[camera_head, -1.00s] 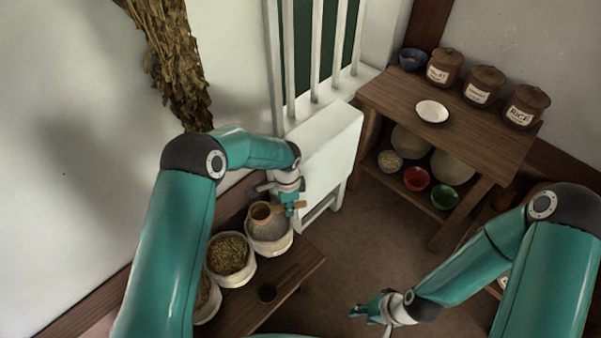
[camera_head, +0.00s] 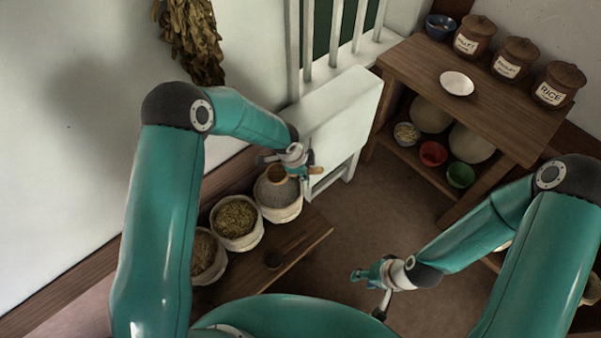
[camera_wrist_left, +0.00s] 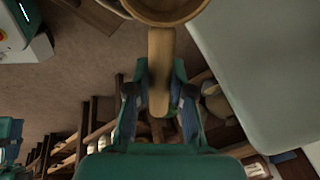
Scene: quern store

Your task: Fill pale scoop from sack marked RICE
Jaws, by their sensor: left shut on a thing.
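My left gripper (camera_head: 305,168) is shut on the handle of the pale wooden scoop (camera_head: 278,174). In the left wrist view the handle of the scoop (camera_wrist_left: 161,75) lies between the fingers, and part of the bowl shows at the top edge. In the head view the bowl overlaps the back of a sack with grey contents (camera_head: 279,199); I cannot tell whether it touches them. What is in the bowl is hidden. No marking on the sacks is readable. My right gripper (camera_head: 370,275) is over the floor, apart from everything; its opening is unclear.
A white cabinet (camera_head: 335,110) is close behind my left gripper. Lidded jars, one marked RICE (camera_head: 556,86), stand on the shelf.

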